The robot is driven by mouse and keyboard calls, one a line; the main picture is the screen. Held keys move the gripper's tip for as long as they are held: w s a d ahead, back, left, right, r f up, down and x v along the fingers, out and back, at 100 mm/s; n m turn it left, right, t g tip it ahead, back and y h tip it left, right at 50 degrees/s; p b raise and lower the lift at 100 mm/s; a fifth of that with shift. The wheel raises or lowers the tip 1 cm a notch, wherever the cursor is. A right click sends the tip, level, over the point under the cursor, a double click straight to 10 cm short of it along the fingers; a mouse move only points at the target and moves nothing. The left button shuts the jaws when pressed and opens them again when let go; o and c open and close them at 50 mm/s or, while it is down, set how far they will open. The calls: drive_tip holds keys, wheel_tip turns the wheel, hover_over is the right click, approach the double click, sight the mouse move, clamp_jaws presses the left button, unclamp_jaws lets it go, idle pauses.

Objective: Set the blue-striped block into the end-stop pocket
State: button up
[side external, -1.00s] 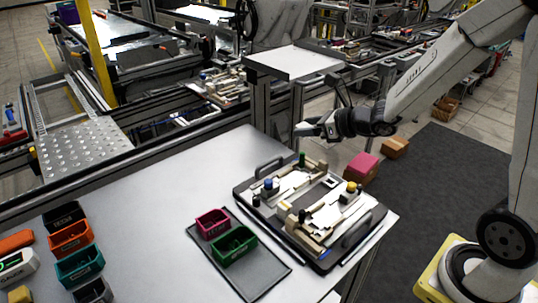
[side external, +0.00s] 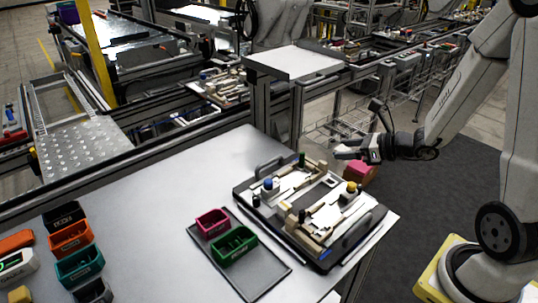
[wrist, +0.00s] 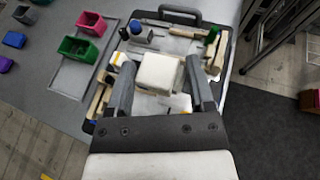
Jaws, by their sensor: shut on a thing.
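My gripper (side external: 345,152) is in the air beyond the right far edge of the dark fixture pallet (side external: 322,265), above its height. In the wrist view my gripper (wrist: 160,66) is shut on a cream block (wrist: 158,75), with one finger on each side. No blue stripe shows on the face towards the camera. The pallet carries wooden rails, white plates, a blue knob (side external: 268,184), a yellow knob (side external: 351,187) and a green peg (side external: 302,158). I cannot tell which gap between the rails is the end-stop pocket; the block and fingers hide part of the pallet in the wrist view.
A grey tray (side external: 262,283) left of the pallet holds a magenta bin (side external: 212,222) and a green bin (side external: 234,246). More bins stand at the table's left. A magenta box (side external: 361,168) is beyond the table's right edge. The table's middle is clear.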

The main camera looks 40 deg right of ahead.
drive_tip(key=shift+w+d+f, duration=0.4)
drive_tip(key=shift+w+f, duration=1.15)
drive_tip(key=shift+w, duration=0.65)
drive_tip(key=shift+w+d+f, duration=0.4)
drive_tip(key=shift+w+f, duration=1.1)
drive_tip(key=shift+w, duration=0.7)
drive_tip(key=shift+w+d+f, duration=0.4)
drive_tip(key=shift+w+f, duration=1.15)
drive_tip(key=shift+w, duration=0.65)
drive_tip(key=shift+w+f, duration=0.3)
drive_tip(key=shift+f, duration=0.1)
drive_tip(key=shift+s+f, duration=0.1)
drive_tip(key=shift+f, duration=1.4)
